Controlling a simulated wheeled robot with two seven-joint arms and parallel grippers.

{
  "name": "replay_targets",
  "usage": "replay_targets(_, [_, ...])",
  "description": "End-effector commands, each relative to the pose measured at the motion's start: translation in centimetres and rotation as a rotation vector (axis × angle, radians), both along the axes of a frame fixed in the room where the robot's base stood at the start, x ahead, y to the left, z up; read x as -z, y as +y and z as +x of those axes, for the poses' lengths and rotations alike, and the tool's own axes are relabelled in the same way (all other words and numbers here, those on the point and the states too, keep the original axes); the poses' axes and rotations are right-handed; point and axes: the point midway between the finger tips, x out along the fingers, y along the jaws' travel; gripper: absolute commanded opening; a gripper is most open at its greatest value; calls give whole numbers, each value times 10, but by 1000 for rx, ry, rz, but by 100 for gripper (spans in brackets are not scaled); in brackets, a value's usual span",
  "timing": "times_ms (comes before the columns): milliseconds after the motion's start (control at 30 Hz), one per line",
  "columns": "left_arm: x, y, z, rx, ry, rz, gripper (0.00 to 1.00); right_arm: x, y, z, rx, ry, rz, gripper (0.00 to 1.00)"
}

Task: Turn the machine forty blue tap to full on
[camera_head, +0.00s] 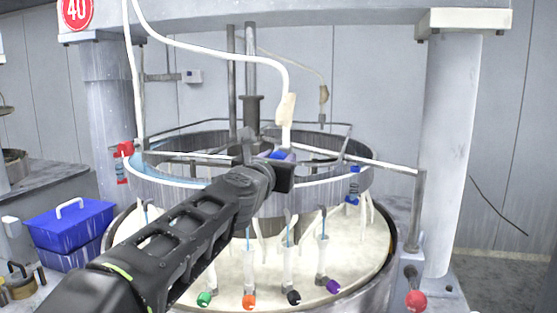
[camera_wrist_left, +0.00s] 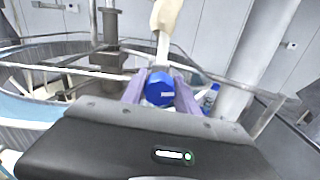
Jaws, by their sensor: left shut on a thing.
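The machine carries a red round sign reading 40 (camera_head: 76,12). The blue tap (camera_head: 278,155) sits at the lower end of a white hose with a tan wrap, above the ring of the machine. My left gripper (camera_head: 284,168) reaches it from the lower left and hides most of it. In the left wrist view, the tap's blue knob (camera_wrist_left: 160,88) lies between the two purple fingers of my left gripper (camera_wrist_left: 161,92), which are shut on it. The knob's exact turn is too small to read. My right gripper is in neither view.
The machine's metal ring (camera_head: 190,192) surrounds the tap. Green (camera_head: 204,299), orange (camera_head: 249,302), black (camera_head: 293,297) and purple (camera_head: 333,286) knobs line the near edge. A red tap (camera_head: 124,149) is at left, a red knob (camera_head: 416,300) at right. A blue toolbox (camera_head: 68,222) stands left.

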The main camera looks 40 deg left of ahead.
Motion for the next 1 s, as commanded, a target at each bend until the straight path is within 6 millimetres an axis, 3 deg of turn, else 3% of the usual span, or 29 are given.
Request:
replay_targets(467, [0,-1,0,2,29,81,0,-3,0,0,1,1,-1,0])
replay_targets(1000, [-1,-3,1,3,171,488,0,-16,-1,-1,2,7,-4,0])
